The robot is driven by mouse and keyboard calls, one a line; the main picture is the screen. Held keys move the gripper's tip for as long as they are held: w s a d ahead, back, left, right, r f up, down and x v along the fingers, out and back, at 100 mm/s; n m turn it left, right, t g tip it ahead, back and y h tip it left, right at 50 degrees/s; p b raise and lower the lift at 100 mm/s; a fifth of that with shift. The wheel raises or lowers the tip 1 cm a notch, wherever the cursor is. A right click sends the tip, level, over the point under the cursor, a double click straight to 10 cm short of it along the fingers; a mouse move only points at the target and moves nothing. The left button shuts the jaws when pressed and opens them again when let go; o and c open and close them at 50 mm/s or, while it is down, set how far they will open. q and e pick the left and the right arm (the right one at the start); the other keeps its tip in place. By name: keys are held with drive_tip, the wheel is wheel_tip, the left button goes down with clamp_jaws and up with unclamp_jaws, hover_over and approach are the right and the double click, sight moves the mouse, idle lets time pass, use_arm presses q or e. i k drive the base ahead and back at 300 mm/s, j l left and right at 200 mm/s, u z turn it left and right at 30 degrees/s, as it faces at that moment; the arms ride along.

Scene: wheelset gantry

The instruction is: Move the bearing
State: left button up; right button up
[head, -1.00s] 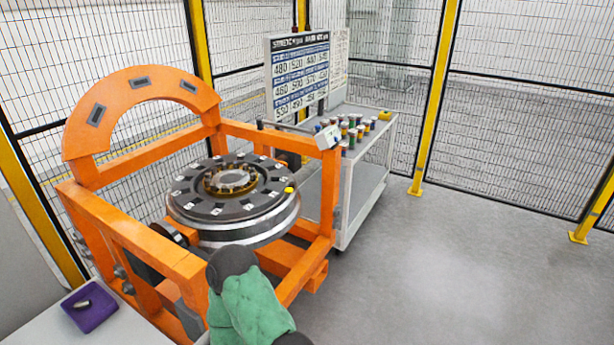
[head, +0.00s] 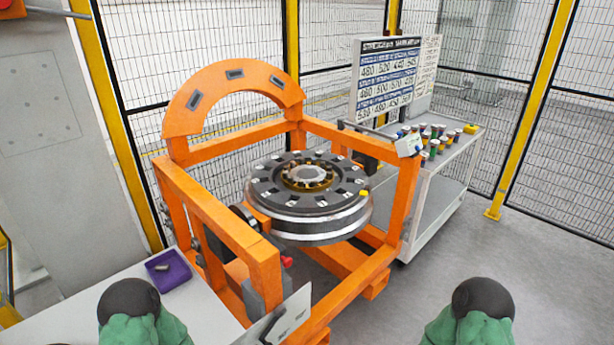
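What looks like the bearing, a brass-coloured ring with rollers around a grey hub (head: 307,177), sits at the centre of the dark upper face of a round wheel (head: 312,228). The wheel lies flat inside an orange gantry frame (head: 215,213). My two green-sleeved arms show at the bottom edge in the head view, one at the left and one at the right. Neither gripper is in view, and both arms are apart from the wheel in the picture.
A purple tray (head: 180,279) holding a small metal piece stands on a light table (head: 75,312) at lower left. A white cart (head: 460,170) carries several coloured cans behind the gantry at right. Wire fencing with yellow posts (head: 530,110) encloses the area. Floor is clear at right.

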sight(307, 174)
drive_tip(key=l+u, duration=0.1)
drive_tip(key=u, duration=0.35)
drive_tip(key=i+l+u, duration=0.1)
drive_tip(key=u, duration=0.35)
drive_tip(key=l+u, duration=0.2)
drive_tip(key=u, duration=0.25)
drive_tip(key=l+u, duration=0.2)
drive_tip(key=l, duration=0.25)
drive_tip(key=l+u, duration=0.2)
drive_tip(key=l, duration=0.25)
drive_tip(key=k+l+u, duration=0.15)
drive_tip(key=l, duration=0.3)
drive_tip(key=k+l+u, duration=0.2)
drive_tip(key=l, duration=0.2)
drive_tip(key=l+u, duration=0.2)
drive_tip(key=l, duration=0.25)
drive_tip(key=k+l+u, duration=0.2)
drive_tip(key=l, duration=0.2)
